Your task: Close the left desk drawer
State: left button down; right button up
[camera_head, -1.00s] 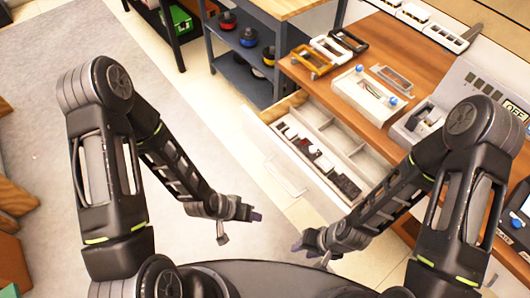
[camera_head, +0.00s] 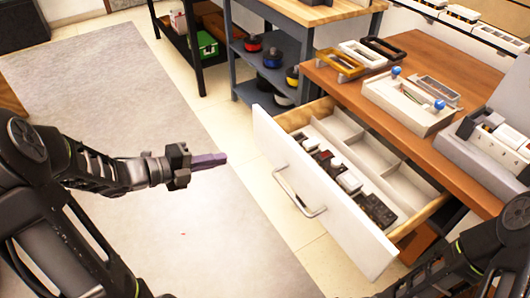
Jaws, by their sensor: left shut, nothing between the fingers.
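The desk drawer (camera_head: 330,222) is pulled out from the wooden desk (camera_head: 415,75). Its white front faces the lower left and carries a metal bar handle (camera_head: 297,193). Inside are compartments with several small dark and white items (camera_head: 345,177). My left gripper (camera_head: 222,160) is shut and empty, left of the drawer front and apart from it, with its fingers pointing right. My right arm shows at the lower right corner; its gripper is out of view.
A grey shelf unit (camera_head: 262,90) with several coloured spools stands behind the drawer. Trays and devices (camera_head: 410,100) sit on the desk top. Grey carpet (camera_head: 120,90) and pale floor tiles lie open left of the drawer.

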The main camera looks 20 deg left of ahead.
pick_arm(q)
jog(key=b, duration=0.2)
send_near(273, 146)
jog(key=x, duration=0.5)
jog(key=shift+w+f, duration=0.1)
jog(key=shift+f, duration=0.3)
jog(key=shift+w+d, duration=0.45)
jog(key=shift+w, duration=0.05)
jog(key=shift+w, duration=0.1)
